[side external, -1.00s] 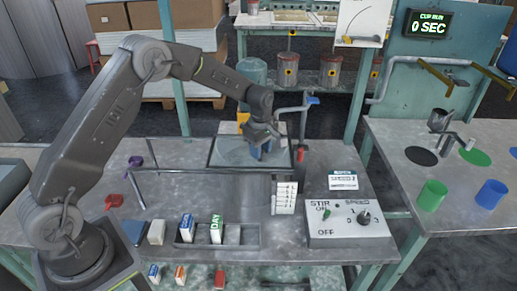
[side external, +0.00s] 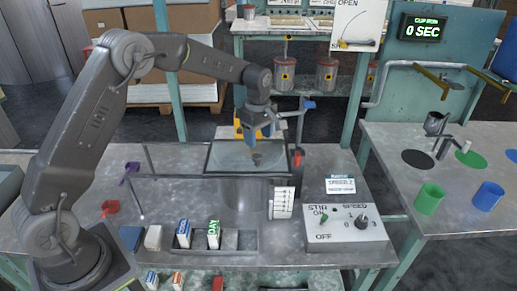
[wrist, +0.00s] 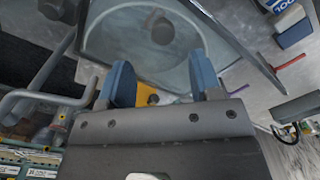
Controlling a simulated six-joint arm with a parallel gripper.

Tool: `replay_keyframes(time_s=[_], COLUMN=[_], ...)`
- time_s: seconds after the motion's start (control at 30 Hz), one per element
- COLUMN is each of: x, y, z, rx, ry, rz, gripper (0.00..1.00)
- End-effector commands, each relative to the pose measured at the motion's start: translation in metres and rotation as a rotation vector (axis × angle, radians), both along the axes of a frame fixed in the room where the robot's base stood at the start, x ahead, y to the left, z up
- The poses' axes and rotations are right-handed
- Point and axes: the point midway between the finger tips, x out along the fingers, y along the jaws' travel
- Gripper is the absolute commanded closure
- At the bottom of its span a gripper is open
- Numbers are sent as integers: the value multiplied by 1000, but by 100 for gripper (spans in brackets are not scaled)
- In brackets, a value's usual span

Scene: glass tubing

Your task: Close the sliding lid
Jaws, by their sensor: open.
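The glassy sliding lid (side external: 228,157) lies as a flat, dark-edged pane at the back middle of the bench; it also shows in the wrist view (wrist: 120,38). A dark round knob (side external: 257,160) stands on it, right of its middle, and appears in the wrist view (wrist: 162,30). My gripper (side external: 259,134) is above the knob with clear space between them. Its two blue fingers are apart with nothing held between them in the wrist view (wrist: 162,80). I cannot tell exactly how much of the opening beneath the lid is covered.
A white control box (side external: 345,232) stands at the front right. A white stepped block (side external: 282,203) is just in front of the lid. A divided tray (side external: 238,240) with labelled blocks lies at the front. A thin rail (side external: 170,176) runs left of the lid. A tap stands behind.

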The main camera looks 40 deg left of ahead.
Motion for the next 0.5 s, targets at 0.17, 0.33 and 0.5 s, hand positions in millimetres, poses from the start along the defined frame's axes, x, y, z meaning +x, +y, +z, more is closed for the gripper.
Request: replay_keyframes(time_s=[0.17,0.33,0.5], x=[1,0,0], y=[0,0,-1], z=[39,61,69], rx=[0,0,-1], ry=[-5,-3,0], rz=[0,0,0], gripper=[42,42,42])
